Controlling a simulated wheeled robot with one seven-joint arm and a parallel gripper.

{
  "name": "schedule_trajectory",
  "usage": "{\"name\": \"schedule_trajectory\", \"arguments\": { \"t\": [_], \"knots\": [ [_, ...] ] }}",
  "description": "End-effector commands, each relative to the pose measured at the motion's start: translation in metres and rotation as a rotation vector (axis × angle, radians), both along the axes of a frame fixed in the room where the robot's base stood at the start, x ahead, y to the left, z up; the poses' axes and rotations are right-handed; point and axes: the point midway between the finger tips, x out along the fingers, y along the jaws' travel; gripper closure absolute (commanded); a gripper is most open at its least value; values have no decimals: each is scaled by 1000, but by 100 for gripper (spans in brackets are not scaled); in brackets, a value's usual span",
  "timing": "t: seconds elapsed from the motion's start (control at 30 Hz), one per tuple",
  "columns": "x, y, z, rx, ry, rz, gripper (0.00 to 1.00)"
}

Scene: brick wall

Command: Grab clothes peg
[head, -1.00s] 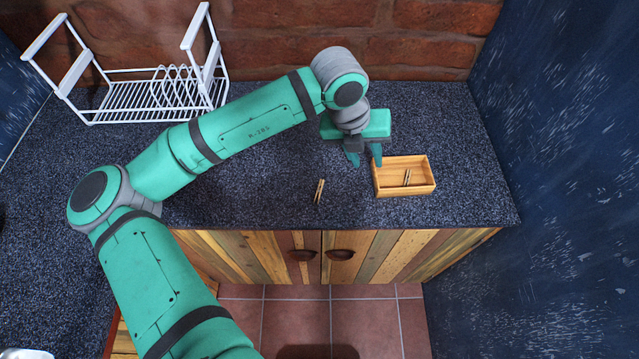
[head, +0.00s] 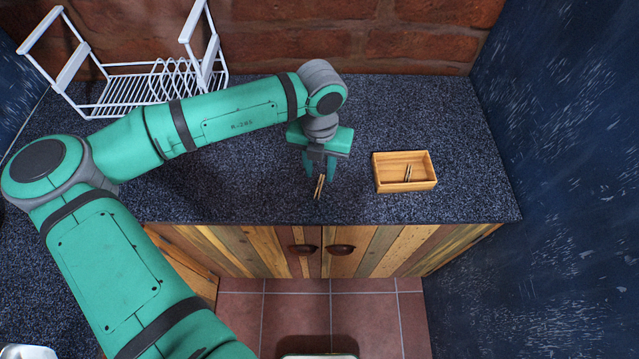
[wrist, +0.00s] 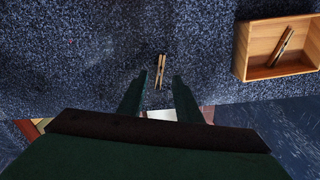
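A wooden clothes peg (head: 319,187) lies on the dark speckled countertop. It also shows in the wrist view (wrist: 160,71), just beyond the gap between the fingertips. My gripper (head: 320,168) is open and empty above the counter, close to this peg on its far side in the head view. The two fingers show apart in the wrist view (wrist: 160,84). A second peg (head: 408,173) lies inside a small wooden box (head: 421,186) to the right; this peg also shows in the wrist view (wrist: 281,47).
A white wire dish rack (head: 105,109) stands at the back left of the counter (head: 250,195). A brick wall (head: 420,50) closes the back and a dark blue wall (head: 565,150) the right. The counter's front edge is just in front of the loose peg.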

Motion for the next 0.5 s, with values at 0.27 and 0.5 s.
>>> {"name": "schedule_trajectory", "arguments": {
  "t": [0.27, 0.5],
  "knots": [
    [-1, -1, -37, 1, 2, 0, 69],
    [0, 0, -45, 0, 0, 1, 69]
  ]
}}
